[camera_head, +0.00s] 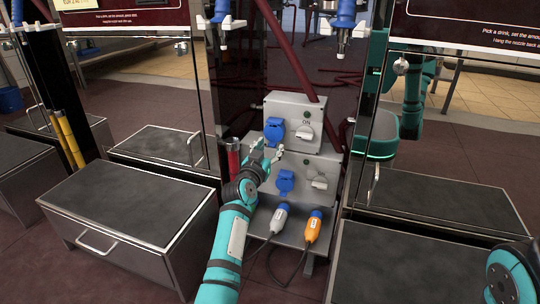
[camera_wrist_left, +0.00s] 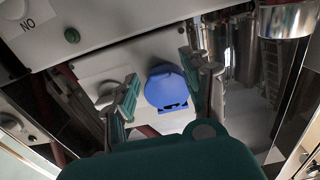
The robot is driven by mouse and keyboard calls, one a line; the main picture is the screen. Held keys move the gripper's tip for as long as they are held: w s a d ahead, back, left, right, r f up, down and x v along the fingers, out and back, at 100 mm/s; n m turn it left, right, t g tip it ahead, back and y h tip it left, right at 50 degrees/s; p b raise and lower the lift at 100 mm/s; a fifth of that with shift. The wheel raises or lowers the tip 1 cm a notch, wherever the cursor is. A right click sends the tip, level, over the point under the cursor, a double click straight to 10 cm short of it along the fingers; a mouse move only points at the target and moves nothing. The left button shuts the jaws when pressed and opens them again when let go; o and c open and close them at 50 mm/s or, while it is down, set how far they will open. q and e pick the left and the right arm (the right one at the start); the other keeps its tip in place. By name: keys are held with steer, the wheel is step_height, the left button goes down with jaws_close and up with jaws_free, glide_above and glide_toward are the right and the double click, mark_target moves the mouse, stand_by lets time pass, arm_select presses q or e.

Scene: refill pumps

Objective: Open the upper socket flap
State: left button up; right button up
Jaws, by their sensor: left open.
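The upper socket flap (camera_head: 274,130) is a blue round cover on the front of the upper grey box (camera_head: 300,107). It looks closed, and it also shows in the left wrist view (camera_wrist_left: 166,88). My left gripper (camera_head: 269,148) is open and empty just in front of and below this flap. In the left wrist view its two fingers (camera_wrist_left: 160,72) stand apart on either side of the flap; I cannot tell whether either touches it. My right gripper is not in view; only part of my right arm shows at the lower right.
Beside the flap is a pale switch (camera_head: 305,132). A lower box (camera_head: 318,160) has another blue flap (camera_head: 285,181). Grey (camera_head: 279,218) and orange (camera_head: 313,226) plugs lie on the ledge below. A red cylinder (camera_head: 234,158) stands left, close to my left arm.

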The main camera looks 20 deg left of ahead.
arm_select(q)
steer(key=shift+w, duration=0.3)
jaws_close()
stand_by(0.3)
